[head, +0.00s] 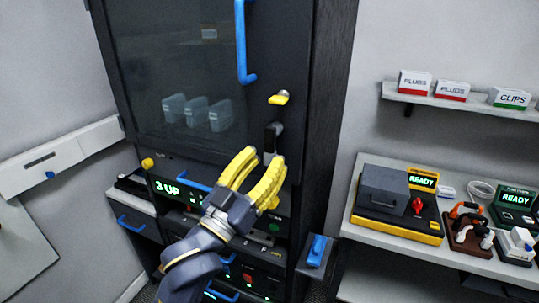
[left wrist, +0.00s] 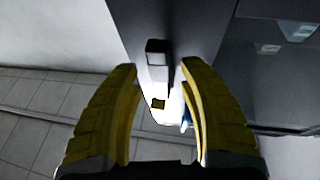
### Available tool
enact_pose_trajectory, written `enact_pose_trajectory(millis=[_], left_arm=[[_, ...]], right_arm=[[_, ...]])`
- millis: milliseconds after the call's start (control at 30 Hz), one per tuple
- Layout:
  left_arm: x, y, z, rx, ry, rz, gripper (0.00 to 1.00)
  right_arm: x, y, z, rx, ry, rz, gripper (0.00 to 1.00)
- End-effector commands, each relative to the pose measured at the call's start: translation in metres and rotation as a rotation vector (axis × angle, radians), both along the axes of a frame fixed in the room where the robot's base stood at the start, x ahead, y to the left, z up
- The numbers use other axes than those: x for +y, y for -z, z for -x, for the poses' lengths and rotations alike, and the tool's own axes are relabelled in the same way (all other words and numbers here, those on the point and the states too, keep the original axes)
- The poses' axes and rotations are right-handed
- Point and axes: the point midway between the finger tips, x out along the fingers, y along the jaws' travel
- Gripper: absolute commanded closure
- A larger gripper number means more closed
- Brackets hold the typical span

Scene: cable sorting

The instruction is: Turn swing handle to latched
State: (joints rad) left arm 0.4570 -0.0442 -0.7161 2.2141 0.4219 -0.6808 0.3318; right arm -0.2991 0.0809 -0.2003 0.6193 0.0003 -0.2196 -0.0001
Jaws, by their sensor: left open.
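The tall dark cabinet (head: 185,85) has a glass door. A short dark swing handle (head: 272,135) sits at the door's right side, below a yellow latch piece (head: 279,98). In the left wrist view the handle (left wrist: 158,55) sticks out from the dark door face between my fingers. My left gripper (head: 263,157) is open, its yellow fingers just below the handle in the head view. I see no clear contact with the handle. The handle's lower part is hard to make out. My right gripper is not in view.
A blue door pull (head: 241,45) is above. Lit rack units (head: 170,187) lie below, behind my left arm. A small blue switch box (head: 317,251) stands at the cabinet's lower right. A bench (head: 370,237) with devices and a wall shelf (head: 455,103) with boxes are at right.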

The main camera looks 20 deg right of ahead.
Motion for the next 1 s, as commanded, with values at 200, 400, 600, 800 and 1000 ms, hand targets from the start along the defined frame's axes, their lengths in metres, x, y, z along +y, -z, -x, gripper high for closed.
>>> enact_pose_trajectory(millis=[200, 400, 600, 800, 1000], left_arm=[[0.030, 0.016, 0.022, 0.001, 0.000, -0.001, 0.59], [0.053, 0.027, 0.039, 0.001, 0.000, -0.001, 0.59], [0.067, 0.034, 0.049, -0.001, 0.000, 0.001, 0.59], [0.072, 0.036, 0.053, -0.001, 0.000, 0.001, 0.59], [0.072, 0.036, 0.053, -0.001, 0.000, 0.002, 0.59]], right_arm=[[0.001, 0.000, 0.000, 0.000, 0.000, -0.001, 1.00], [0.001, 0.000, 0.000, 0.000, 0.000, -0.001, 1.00], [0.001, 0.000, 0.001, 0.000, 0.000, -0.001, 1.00], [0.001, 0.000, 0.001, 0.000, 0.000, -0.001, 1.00], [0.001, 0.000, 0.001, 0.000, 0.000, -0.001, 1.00]])
